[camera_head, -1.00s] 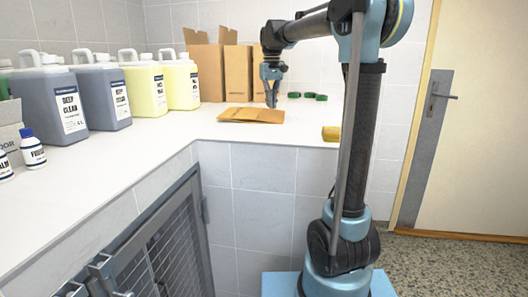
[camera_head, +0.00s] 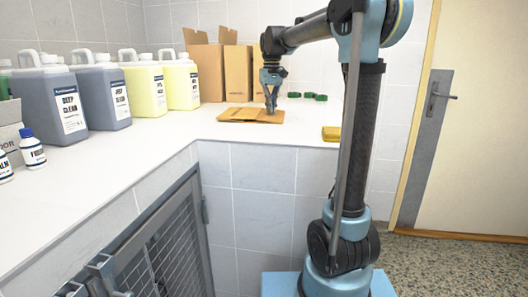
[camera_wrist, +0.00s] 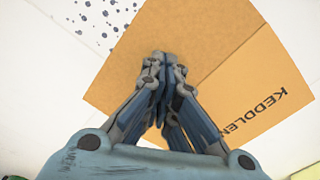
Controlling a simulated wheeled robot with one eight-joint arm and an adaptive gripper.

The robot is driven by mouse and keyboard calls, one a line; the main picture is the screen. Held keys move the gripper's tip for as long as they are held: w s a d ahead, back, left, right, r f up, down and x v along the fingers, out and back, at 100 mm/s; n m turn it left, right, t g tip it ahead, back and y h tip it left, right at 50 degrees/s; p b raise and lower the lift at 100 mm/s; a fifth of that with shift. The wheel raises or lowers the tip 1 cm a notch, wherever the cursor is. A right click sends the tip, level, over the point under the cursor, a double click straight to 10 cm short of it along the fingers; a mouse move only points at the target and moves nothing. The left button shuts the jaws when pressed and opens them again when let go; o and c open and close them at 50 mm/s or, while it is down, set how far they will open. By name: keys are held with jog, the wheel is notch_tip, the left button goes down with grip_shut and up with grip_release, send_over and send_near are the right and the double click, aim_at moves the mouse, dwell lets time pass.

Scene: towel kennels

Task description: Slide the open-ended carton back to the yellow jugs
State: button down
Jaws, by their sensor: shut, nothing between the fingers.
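A flat brown carton (camera_head: 238,114) lies on the white worktop, its panels folded low; in the wrist view its cardboard (camera_wrist: 215,75) carries the print KEDDLEN. Behind it stand upright brown cartons; the left one (camera_head: 205,72) has raised top flaps. I cannot tell for certain which is the open-ended one. Two pale yellow jugs (camera_head: 145,92) (camera_head: 181,86) stand left of the upright cartons, apart from the flat one. My gripper (camera_head: 271,111) points down, shut and empty, at the flat carton's right part. In the wrist view its fingertips (camera_wrist: 160,60) overlap the cardboard; contact is unclear.
Grey jugs (camera_head: 104,92) and small white bottles (camera_head: 32,152) line the left side. Green items (camera_head: 308,96) lie at the back right, and a yellow item (camera_head: 331,133) sits at the right front edge. The worktop before the yellow jugs is clear.

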aim_at(229, 111)
jog(key=shift+f, duration=0.35)
jog(key=shift+a, duration=0.15)
jog(key=shift+w+a+r, duration=0.1)
jog(key=shift+w+a, duration=0.15)
jog(key=shift+a, duration=1.2)
jog(key=shift+w+a+f, duration=0.1)
jog(key=shift+w+a, duration=0.15)
jog(key=shift+a, duration=1.2)
jog(key=shift+w+a+r, duration=0.1)
jog(key=shift+w+a, duration=0.15)
jog(key=shift+a, duration=1.2)
jog(key=shift+a, duration=0.1)
jog(key=shift+w+a, duration=0.15)
jog(key=shift+a, duration=0.65)
jog(key=shift+w+a, duration=0.1)
jog(key=shift+a, duration=0.7)
jog(key=shift+w+a, duration=0.2)
jog(key=shift+a, duration=1.1)
jog(key=shift+w+a+r, duration=0.1)
jog(key=shift+w+a, duration=0.05)
jog(key=shift+a, duration=0.55)
jog(key=shift+w+a, duration=0.1)
jog(key=shift+a, duration=0.6)
